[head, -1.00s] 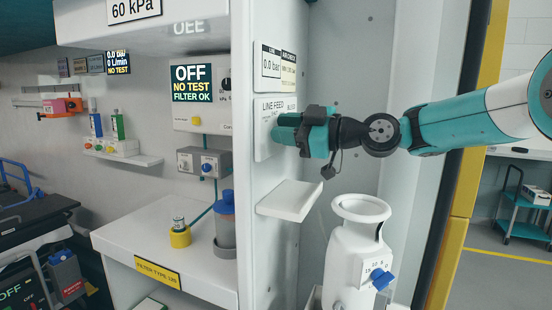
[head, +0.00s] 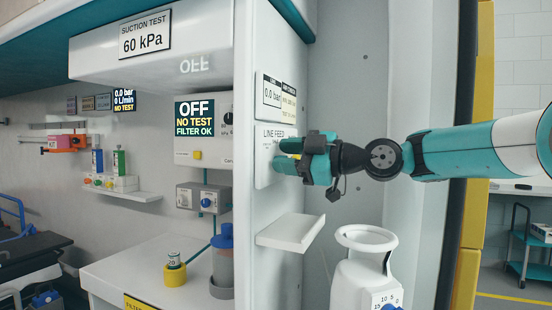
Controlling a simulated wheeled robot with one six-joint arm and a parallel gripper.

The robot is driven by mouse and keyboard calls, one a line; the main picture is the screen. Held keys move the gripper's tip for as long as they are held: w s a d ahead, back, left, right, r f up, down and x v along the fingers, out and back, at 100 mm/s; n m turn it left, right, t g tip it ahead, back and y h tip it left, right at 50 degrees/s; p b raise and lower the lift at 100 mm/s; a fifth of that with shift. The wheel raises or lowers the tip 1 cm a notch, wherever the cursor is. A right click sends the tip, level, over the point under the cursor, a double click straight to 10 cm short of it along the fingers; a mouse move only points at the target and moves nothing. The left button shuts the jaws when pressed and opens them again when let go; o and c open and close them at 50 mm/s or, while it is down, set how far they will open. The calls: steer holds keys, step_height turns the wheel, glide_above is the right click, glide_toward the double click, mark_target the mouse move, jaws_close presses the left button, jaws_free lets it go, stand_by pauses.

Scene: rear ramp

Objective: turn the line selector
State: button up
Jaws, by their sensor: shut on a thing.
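The line selector is on a white panel labelled LINE FEED (head: 263,172) on the side wall of the cabinet. My gripper (head: 284,163) is at that panel, its fingers shut on the selector, which the fingers and gripper body hide. My arm reaches in from the right, roughly level. The selector's pointer and most of the panel's markings are covered, so its setting cannot be read.
A gauge plate (head: 271,92) reading 0.0 bar sits above the panel. A small white shelf (head: 290,232) juts out below my gripper, with a white canister (head: 360,275) to its right. A screen (head: 195,118) shows OFF, NO TEST, FILTER OK.

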steer(key=shift+d, duration=0.1)
steer(key=b+v, duration=0.4)
steer(key=v, duration=1.3)
